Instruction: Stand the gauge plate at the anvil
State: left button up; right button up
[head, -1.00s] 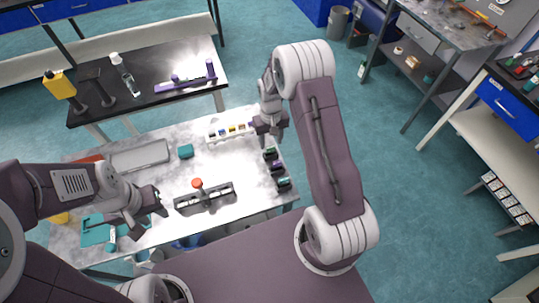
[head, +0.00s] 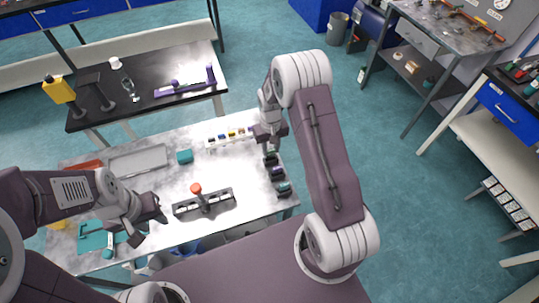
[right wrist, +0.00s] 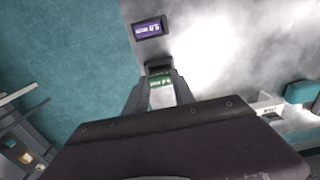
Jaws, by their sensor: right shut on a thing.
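My right gripper (right wrist: 161,88) is shut on a small dark plate with a green label (right wrist: 160,79), at the right end of the near table. In the head view this gripper (head: 269,140) is above the far end of a short row of dark labelled plates. A purple-labelled plate (right wrist: 150,28) lies just beyond the held one in the right wrist view. A purple fixture with an upright post (head: 186,88) stands on the black table; it may carry the anvil, but I cannot tell. My left gripper (head: 157,207) appears open and empty over the near table's left part.

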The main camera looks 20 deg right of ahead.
aim_at(271, 151)
jog(key=shift+r+p, duration=2.25)
jog(key=shift+r, duration=0.8)
jog(key=shift+f, duration=0.1)
